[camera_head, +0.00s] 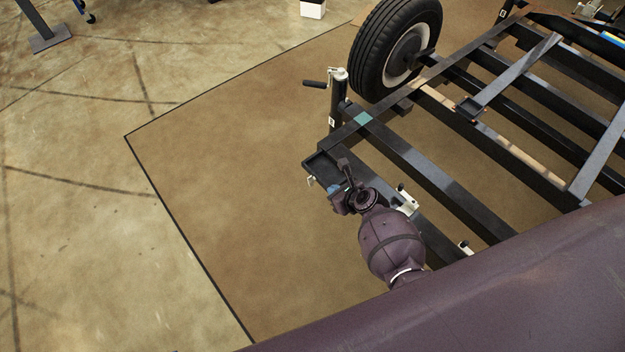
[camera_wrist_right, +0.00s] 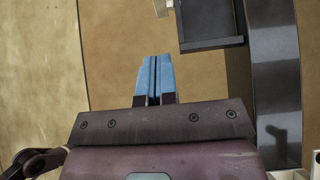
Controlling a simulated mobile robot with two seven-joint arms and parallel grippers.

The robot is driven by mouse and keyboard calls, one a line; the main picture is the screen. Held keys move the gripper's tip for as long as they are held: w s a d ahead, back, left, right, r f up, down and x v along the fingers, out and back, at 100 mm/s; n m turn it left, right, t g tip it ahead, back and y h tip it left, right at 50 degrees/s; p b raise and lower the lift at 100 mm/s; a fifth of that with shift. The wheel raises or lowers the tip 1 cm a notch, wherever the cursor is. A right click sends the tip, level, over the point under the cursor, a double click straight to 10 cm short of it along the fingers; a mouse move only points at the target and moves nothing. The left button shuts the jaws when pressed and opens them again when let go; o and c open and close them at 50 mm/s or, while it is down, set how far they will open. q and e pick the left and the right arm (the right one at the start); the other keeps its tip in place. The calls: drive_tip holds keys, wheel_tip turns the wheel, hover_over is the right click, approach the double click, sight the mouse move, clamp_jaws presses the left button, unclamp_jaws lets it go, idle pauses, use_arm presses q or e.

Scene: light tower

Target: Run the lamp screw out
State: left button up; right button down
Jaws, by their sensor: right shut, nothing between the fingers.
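My right gripper (camera_head: 334,189) is shut and empty, just off the near-left corner of a black trailer frame (camera_head: 430,185). In the right wrist view its two blue fingers (camera_wrist_right: 153,78) lie side by side with nothing between them. The dark open corner (camera_wrist_right: 211,28) of the frame is ahead and to their right there, apart from them. A small pale fitting (camera_head: 310,181) hangs at this corner; a pale piece (camera_wrist_right: 162,8) also shows at the top of the wrist view. I cannot make out a lamp screw in either view. My left gripper is not in view.
A black post with a crank handle (camera_head: 316,84) stands at the frame's left end, near a tyre (camera_head: 396,52). Pale brackets (camera_head: 406,201) sit along the near beam close to my right arm. The brown floor (camera_head: 235,180) left of the frame is clear.

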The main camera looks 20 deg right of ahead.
sight(310, 179)
drive_tip(key=b+x, duration=0.2)
drive_tip(key=x, duration=0.3)
drive_tip(key=b+x, duration=0.3)
drive_tip(key=x, duration=0.2)
drive_tip(key=shift+w+a+r+b, duration=0.15)
drive_tip(key=shift+r+b, duration=0.15)
drive_tip(key=shift+b, duration=0.05)
drive_tip(key=shift+w+a+r, duration=0.15)
drive_tip(key=shift+w, duration=0.45)
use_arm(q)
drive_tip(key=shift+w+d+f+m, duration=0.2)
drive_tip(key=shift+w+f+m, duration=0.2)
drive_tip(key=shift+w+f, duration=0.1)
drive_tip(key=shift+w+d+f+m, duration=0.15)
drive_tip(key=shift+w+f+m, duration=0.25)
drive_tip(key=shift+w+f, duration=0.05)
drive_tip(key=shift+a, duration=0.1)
use_arm(e)
drive_tip(key=shift+r, duration=0.15)
